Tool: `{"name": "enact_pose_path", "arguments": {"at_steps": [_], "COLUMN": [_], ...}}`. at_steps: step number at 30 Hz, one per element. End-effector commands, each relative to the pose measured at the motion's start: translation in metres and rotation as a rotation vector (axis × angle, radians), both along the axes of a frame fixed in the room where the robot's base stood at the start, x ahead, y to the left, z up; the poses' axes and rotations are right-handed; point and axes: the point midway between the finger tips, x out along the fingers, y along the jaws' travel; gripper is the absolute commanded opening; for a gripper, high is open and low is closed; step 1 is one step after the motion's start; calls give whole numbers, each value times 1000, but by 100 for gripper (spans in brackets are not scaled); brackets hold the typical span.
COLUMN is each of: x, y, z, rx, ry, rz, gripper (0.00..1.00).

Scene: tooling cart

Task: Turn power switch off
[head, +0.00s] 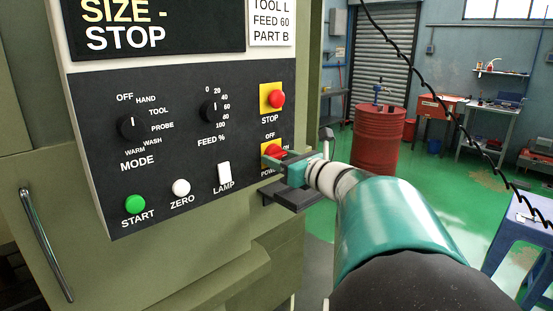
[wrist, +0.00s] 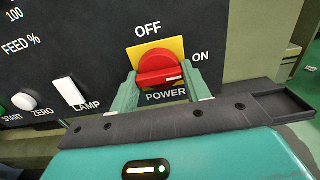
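The power switch is a red rotary knob (wrist: 158,66) on a yellow plate, with OFF printed above, ON at the right and POWER below. Its raised bar lies nearly level, and a white mark shows at its right end, on the ON side. In the head view the knob (head: 271,150) is partly hidden by my gripper (head: 277,161). In the wrist view the two green fingers of my gripper (wrist: 161,84) stand apart, one at each side of the knob. Whether they touch it is unclear; nothing appears clamped.
On the black panel (head: 175,90), a red STOP button (head: 277,99) sits above the switch. The white LAMP rocker (head: 224,174), ZERO button (head: 181,188) and green START button (head: 135,204) are to the left. A red drum (head: 380,140) stands in the background.

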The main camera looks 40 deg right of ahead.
Motion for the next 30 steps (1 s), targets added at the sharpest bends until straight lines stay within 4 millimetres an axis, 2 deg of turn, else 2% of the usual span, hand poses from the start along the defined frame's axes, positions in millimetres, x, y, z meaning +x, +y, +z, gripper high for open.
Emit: {"name": "enact_pose_path", "arguments": {"at_steps": [14, 20, 30], "x": [0, 0, 0], "y": [0, 0, -1], "z": [0, 0, 0], "rx": [-67, -190, -498], "ry": [-2, -5, -14], "rz": [1, 1, 1], "gripper": [24, 24, 24]}}
